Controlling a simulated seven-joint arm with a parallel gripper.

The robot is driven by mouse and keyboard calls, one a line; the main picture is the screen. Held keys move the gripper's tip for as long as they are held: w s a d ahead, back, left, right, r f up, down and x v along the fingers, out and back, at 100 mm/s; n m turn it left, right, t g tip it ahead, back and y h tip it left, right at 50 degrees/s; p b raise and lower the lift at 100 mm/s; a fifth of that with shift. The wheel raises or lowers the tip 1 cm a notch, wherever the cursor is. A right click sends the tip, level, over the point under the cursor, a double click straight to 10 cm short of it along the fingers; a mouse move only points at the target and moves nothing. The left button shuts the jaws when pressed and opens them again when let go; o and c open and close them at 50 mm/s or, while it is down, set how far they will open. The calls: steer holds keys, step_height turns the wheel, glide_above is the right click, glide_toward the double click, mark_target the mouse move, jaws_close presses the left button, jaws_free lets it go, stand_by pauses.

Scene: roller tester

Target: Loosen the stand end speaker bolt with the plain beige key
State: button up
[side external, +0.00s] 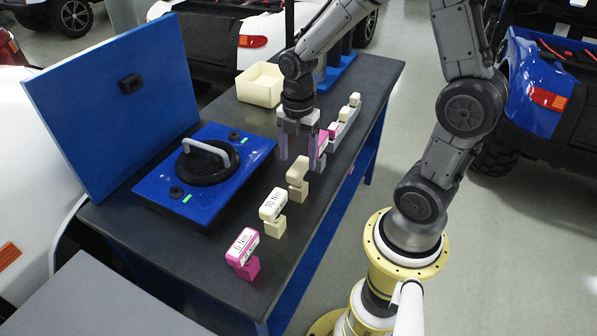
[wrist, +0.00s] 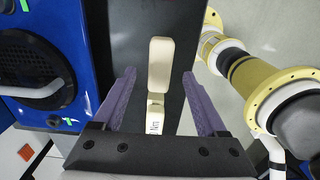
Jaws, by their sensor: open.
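The plain beige key (side external: 298,171) stands on a small block on the dark bench, in a row with labelled keys. My gripper (side external: 301,152) is open, pointing down, just above and around the plain key's place; contact is not visible. In the wrist view, the plain beige key (wrist: 160,62) lies between the spread purple fingers (wrist: 158,76). The round black speaker (side external: 207,163) with a grey handle sits on a blue panel (side external: 240,170). Dark bolts show at its far corner (side external: 235,136) and near corner (side external: 176,192), each beside a green mark. I cannot tell which is the stand end one.
A cream key marked 10 Nm (side external: 273,205) and a pink one marked 6 Nm (side external: 243,246) stand nearer. A cream bin (side external: 260,85) and an upright blue board (side external: 115,105) stand farther back.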

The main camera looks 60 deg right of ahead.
mark_target(298, 165)
steer(key=shift+d+f, duration=0.1)
steer(key=shift+f, duration=1.8)
jaws_close()
